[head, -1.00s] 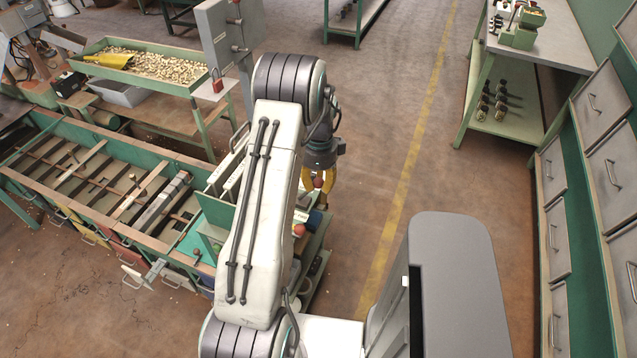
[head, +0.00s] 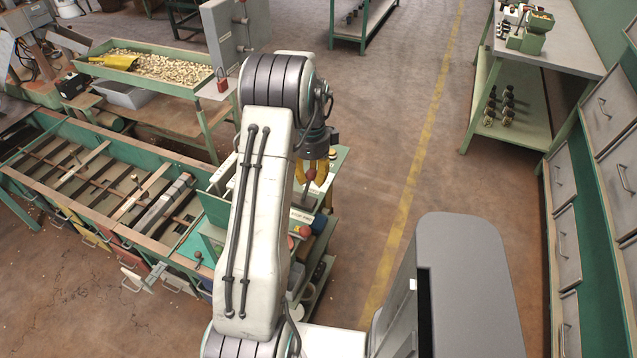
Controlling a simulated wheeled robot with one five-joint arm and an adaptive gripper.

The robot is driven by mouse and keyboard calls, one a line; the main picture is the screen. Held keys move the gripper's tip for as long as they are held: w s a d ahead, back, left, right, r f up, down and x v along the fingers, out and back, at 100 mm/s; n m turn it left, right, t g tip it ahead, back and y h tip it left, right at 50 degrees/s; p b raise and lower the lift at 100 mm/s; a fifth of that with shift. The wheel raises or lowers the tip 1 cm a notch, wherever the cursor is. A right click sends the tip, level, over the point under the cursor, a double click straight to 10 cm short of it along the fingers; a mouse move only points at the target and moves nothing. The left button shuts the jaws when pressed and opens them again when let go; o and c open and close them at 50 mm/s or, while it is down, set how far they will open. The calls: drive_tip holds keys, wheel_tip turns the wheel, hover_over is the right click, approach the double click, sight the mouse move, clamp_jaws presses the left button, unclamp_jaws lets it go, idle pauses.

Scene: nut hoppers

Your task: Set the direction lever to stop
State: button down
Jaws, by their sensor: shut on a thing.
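The gripper points down and is shut on the knob. The lever's shaft and slot are mostly hidden, so its exact setting cannot be read. The lever stands over a green machine stand (head: 334,160), partly covered by my arm. A white label plate (head: 301,216) is on the near side of the stand, with lettering too small to read.
A second red knob or button (head: 304,232) is just below the label plate. A long green sorting bench (head: 95,150) with compartments lies to the left. A grey control box (head: 237,35) stands behind. The floor right of the stand, along the yellow line (head: 405,200), is clear.

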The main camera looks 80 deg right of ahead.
drive_tip(key=shift+w+d+r, duration=0.2)
drive_tip(key=shift+w+d, duration=0.05)
drive_tip(key=shift+w, duration=0.4)
drive_tip(key=shift+w+d+r, duration=0.15)
drive_tip(key=shift+w+d, duration=0.05)
drive_tip(key=shift+w, duration=0.45)
drive_tip(key=c, duration=0.9)
unclamp_jaws()
drive_tip(key=shift+f, duration=0.1)
drive_tip(key=r, duration=1.2)
drive_tip(key=shift+d, duration=0.3)
